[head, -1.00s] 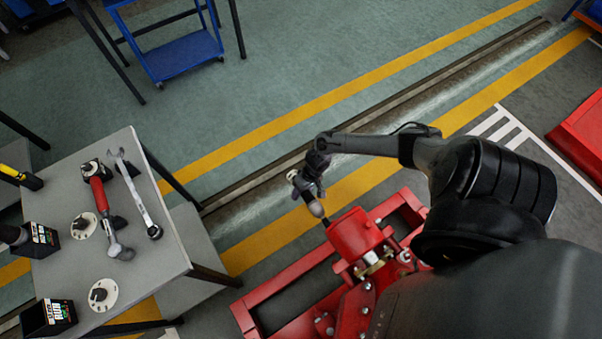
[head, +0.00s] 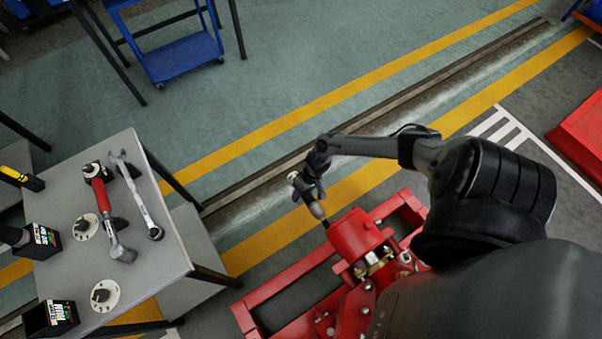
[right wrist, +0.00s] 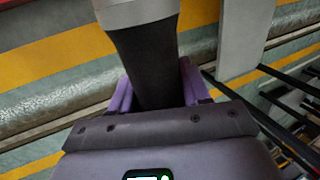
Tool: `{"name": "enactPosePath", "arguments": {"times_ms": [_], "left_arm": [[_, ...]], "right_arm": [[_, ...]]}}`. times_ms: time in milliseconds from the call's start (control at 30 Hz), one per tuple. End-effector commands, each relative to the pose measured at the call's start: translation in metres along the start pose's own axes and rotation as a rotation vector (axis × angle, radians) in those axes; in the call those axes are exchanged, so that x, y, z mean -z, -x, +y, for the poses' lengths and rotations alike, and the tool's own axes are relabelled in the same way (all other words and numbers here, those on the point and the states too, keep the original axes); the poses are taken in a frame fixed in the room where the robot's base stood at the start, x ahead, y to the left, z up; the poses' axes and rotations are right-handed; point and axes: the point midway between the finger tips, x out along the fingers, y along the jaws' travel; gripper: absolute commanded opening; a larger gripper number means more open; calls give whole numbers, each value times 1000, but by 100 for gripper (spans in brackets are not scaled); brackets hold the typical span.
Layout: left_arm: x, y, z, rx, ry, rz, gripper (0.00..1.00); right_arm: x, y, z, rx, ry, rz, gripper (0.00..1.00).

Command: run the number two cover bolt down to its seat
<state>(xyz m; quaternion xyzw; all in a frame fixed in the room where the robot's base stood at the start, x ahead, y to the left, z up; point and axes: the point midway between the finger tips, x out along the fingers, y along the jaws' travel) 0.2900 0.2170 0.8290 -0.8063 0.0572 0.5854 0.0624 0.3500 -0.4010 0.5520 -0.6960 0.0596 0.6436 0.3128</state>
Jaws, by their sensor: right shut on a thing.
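The red pumpset (head: 353,236) stands on a red frame (head: 285,277) at the lower middle of the head view. My right gripper (head: 309,191) is at the upper left of the pumpset. It is shut on a driving tool with a grey body (head: 317,210) and a dark handle. The tool's thin dark tip points down at the near left end of the red housing. In the right wrist view the black handle (right wrist: 147,65) sits between the purple fingers. The number two cover bolt cannot be made out. My left gripper is not in view.
A grey table (head: 150,265) at the left holds a red-handled tool (head: 101,195), a steel wrench (head: 137,192), white discs and black battery-like blocks. A blue cart (head: 183,57) stands at the back.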

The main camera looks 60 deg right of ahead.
Motion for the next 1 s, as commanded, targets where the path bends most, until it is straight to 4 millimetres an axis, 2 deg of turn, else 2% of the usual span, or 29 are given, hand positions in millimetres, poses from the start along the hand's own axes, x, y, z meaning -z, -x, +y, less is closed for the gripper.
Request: {"name": "enactPosePath", "arguments": {"times_ms": [33,767,1000], "left_arm": [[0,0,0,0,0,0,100],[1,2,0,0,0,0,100],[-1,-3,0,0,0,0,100]], "right_arm": [[-4,-1,1,-2,2,-10,0],[-5,-1,1,-2,3,-10,0],[4,-2,1,-2,2,-6,0]]}}
